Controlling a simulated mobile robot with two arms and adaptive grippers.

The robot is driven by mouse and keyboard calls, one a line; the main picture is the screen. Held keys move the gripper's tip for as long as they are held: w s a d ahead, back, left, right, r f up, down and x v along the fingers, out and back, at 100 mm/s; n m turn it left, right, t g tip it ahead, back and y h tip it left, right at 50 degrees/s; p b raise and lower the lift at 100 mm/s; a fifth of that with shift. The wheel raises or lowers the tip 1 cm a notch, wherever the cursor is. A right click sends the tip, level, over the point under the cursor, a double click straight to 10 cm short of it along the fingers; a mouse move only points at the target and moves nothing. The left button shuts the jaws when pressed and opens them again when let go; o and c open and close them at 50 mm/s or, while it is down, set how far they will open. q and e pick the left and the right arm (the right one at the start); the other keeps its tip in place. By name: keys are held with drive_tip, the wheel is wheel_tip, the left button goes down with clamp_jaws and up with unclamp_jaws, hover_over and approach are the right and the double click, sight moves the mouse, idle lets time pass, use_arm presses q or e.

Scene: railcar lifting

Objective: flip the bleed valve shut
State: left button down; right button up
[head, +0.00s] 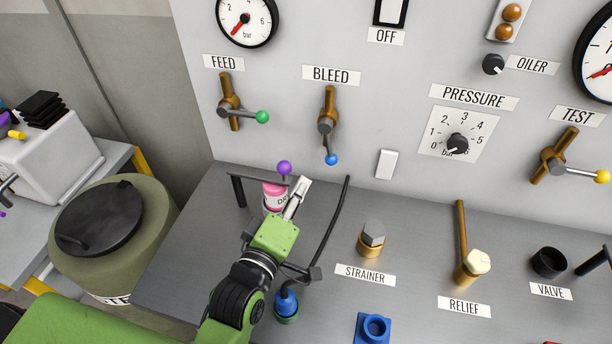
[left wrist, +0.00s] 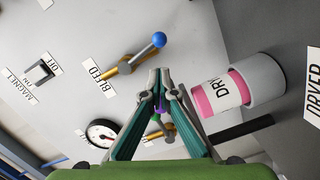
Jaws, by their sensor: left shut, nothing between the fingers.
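The bleed valve (head: 326,124) is a brass body on a vertical pipe on the grey panel, under the BLEED label. Its lever points down, roughly along the pipe, and ends in a blue ball (head: 331,159). In the left wrist view, the bleed valve (left wrist: 125,68) is left of the fingertips and its blue ball (left wrist: 159,39) is beyond them. My left gripper (head: 303,184) is shut and empty, below and left of the blue ball in the head view, apart from it. The gripper's tips (left wrist: 160,76) also show in the left wrist view. My right gripper is out of view.
The pink dryer cartridge (left wrist: 222,94) stands close beside my left gripper; a purple ball (head: 284,168) shows near it. The feed valve's green-ball lever (head: 262,117) is up and left. A black cable (head: 330,225) and the strainer (head: 372,239) are to the right.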

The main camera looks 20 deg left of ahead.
sight(328, 144)
use_arm(q)
drive_tip(key=w+d+p, duration=0.1)
drive_tip(key=w+p, duration=0.1)
drive_tip(key=w, duration=0.7)
drive_tip(key=shift+f, duration=0.2)
